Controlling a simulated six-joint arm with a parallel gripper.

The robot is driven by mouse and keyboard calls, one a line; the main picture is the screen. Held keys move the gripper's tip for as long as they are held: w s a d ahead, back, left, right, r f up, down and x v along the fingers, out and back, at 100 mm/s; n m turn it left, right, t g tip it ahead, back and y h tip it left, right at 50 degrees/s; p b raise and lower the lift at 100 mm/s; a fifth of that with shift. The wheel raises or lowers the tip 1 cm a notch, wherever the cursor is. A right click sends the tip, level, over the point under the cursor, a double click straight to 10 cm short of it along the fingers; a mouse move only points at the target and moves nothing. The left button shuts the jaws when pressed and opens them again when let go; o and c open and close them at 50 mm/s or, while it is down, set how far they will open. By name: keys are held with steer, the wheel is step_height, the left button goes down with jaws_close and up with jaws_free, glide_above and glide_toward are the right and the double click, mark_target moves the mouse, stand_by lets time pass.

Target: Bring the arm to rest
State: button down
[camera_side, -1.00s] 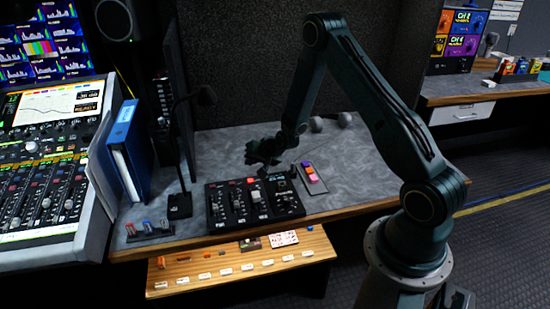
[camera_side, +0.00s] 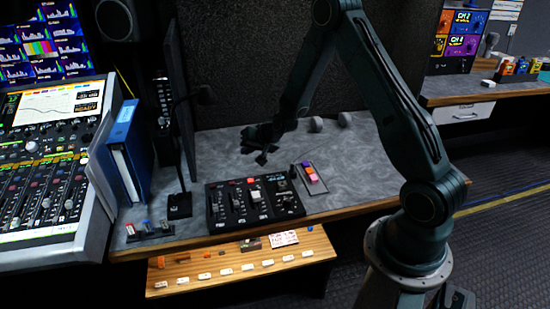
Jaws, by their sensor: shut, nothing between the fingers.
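My gripper (camera_side: 262,156) is shut and empty. It hangs in the air above the grey desk top (camera_side: 355,160), just behind a black control panel (camera_side: 230,212) as seen here. The panel carries several sliders and knobs, with a red cap and a white cap among them. My gripper does not appear to touch the panel or the desk, though its exact height is hard to tell.
Coloured blocks (camera_side: 310,173) sit on a small dark plate right of the panel. A thin microphone stand (camera_side: 181,200) and a blue binder (camera_side: 122,150) stand left. A wooden shelf (camera_side: 190,269) with small labelled pieces juts out below.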

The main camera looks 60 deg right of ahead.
steer(key=s+a+r+n+g, duration=0.1)
steer(key=s+a+r+n, duration=0.1)
steer(key=s+a+r, duration=0.3)
steer(key=s+a+r+n, duration=0.2)
steer(key=r, duration=0.6)
steer(key=s+a+r+n+g, duration=0.1)
steer(key=s+a+r, duration=0.25)
steer(key=r, duration=0.25)
steer(key=s+a+r+n, duration=0.2)
steer(key=s+a+r, duration=0.1)
steer(key=s, duration=0.8)
steer(key=s+a+r+n+g+y, duration=0.1)
steer(key=s+a+r+n, duration=0.1)
steer(key=s, duration=0.9)
step_height(320, 180, up, 2)
steer(key=shift+s+a+r+n, duration=0.1)
steer(key=shift+s+a+n, duration=0.1)
steer(key=shift+a+n, duration=0.25)
